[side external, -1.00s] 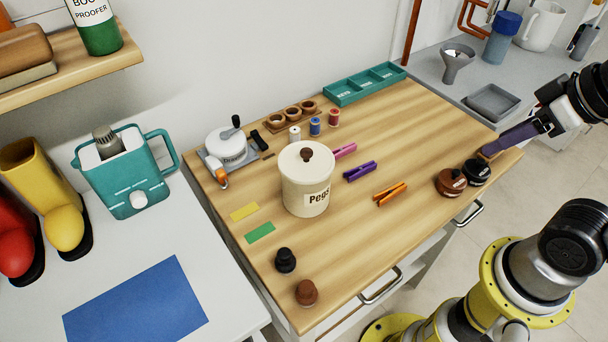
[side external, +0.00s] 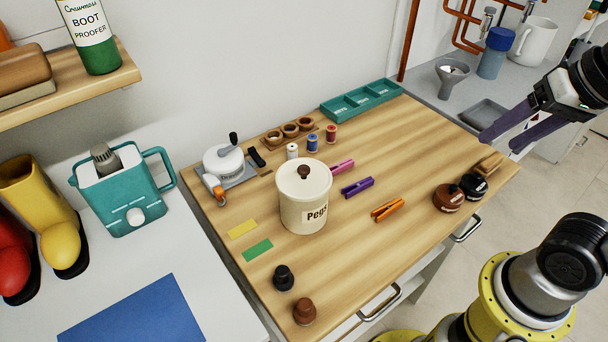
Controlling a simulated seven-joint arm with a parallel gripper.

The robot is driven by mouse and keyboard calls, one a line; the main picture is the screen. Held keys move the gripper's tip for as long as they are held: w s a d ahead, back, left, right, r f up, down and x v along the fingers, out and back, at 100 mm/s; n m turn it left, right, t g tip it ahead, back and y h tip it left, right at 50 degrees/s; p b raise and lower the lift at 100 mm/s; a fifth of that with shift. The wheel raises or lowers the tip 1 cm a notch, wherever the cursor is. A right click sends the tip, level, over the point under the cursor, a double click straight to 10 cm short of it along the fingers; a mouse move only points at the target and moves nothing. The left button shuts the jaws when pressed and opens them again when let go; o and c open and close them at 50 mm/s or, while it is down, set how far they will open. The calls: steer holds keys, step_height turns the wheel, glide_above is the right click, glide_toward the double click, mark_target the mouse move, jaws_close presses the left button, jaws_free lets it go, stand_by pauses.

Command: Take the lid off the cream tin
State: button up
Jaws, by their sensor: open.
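The cream tin (side external: 302,212), labelled "Pegs", stands upright near the middle of the wooden worktop. Its cream lid (side external: 304,180) with a dark brown knob (side external: 304,171) sits on top of it. My gripper (side external: 500,143) is at the upper right, with its two purple fingers apart and nothing between them. It is above the right end of the worktop, well away from the tin.
Purple (side external: 357,187), pink (side external: 342,167) and orange (side external: 387,209) pegs lie right of the tin. A wooden piece (side external: 490,162) and two round pots (side external: 449,197) are near the right corner. A crank-handled device (side external: 224,160) and thread spools (side external: 312,143) stand behind.

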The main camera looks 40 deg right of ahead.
steer(key=w+a+r+m+g, duration=0.1)
steer(key=w+a+r+m, duration=0.35)
steer(key=w, duration=0.25)
steer(key=w+a+r+m+g, duration=0.2)
steer(key=w+a+r+m, duration=0.1)
steer(key=w+r+m, duration=0.25)
steer(key=g, duration=0.2)
glide_above(304, 168)
steer(key=shift+m, duration=0.4)
steer(key=f, duration=1.5)
steer(key=shift+s+a+f, duration=0.1)
steer(key=shift+s+f, duration=0.25)
steer(key=shift+w+f, duration=0.2)
steer(key=shift+f, duration=1.2)
steer(key=shift+w+f, duration=0.2)
steer(key=shift+f, duration=1.15)
jaws_close()
